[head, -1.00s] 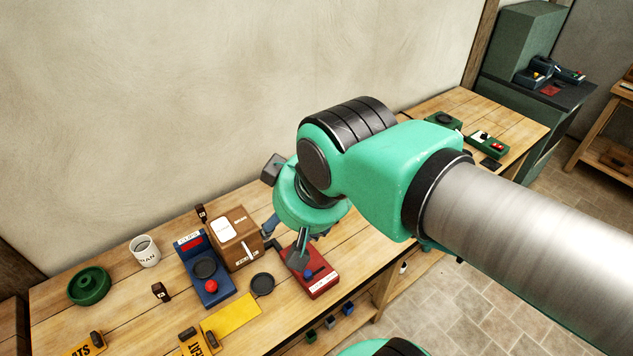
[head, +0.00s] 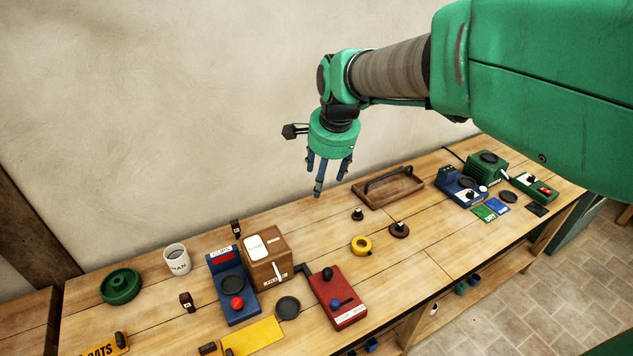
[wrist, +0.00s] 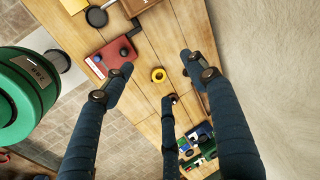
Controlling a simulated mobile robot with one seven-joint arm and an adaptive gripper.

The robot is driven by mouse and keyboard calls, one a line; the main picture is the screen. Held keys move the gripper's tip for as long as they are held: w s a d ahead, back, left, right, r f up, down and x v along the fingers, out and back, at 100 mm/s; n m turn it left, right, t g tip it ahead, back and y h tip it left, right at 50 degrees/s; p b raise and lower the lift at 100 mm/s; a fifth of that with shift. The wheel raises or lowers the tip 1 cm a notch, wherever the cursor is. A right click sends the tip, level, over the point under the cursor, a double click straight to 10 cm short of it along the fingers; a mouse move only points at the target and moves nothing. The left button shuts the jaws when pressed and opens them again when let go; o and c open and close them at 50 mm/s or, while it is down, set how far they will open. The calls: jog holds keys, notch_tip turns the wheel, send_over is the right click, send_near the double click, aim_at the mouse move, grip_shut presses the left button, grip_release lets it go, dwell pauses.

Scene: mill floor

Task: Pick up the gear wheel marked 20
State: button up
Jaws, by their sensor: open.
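No marking 20 is legible, so I cannot tell which piece is the gear wheel marked 20. Small round pieces lie mid-bench in the head view: a yellow ring (head: 361,245), a brown disc with a dark knob (head: 399,230) and a small dark knobbed piece (head: 357,214). The yellow ring (wrist: 158,75) also shows between the fingers in the wrist view. My gripper (head: 325,178) is open and empty, fingers pointing down, well above the bench near the wall. In the wrist view my gripper (wrist: 158,82) has its fingers spread; one hides part of the bench.
A wooden tray (head: 411,193) with a handle lies behind; blue and green devices stand right. Bare planks surround the yellow ring.

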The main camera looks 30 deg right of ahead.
jog(key=w+d+f+m, duration=0.4)
jog(key=w+d+m, duration=0.1)
jog(key=w+d, duration=0.1)
jog(key=m+g+b, duration=0.1)
jog(key=m+g, duration=0.1)
jog(key=m, duration=1.2)
send_over(359, 210)
jog(key=s, duration=0.1)
notch_tip(359, 210, down, 22)
jog(key=shift+s+f+y, duration=0.15)
jog(key=shift+s+y, duration=0.05)
jog(key=shift+y, duration=0.1)
jog(key=shift+w+f+b, duration=0.15)
jog(key=shift+f+b, duration=0.15)
jog(key=shift+f, duration=1.1)
jog(key=shift+w+f+b, duration=0.2)
jog(key=shift+f+b, duration=0.05)
jog(key=shift+f, duration=1.2)
jog(key=shift+w+f+b, duration=0.15)
jog(key=shift+f+b, duration=0.15)
jog(key=shift+f, duration=1.1)
jog(key=shift+a+f, duration=0.1)
jog(key=shift+f, duration=0.05)
jog(key=shift+w+f+b, duration=0.2)
jog(key=shift+f+b, duration=0.6)
jog(key=shift+f, duration=1.7)
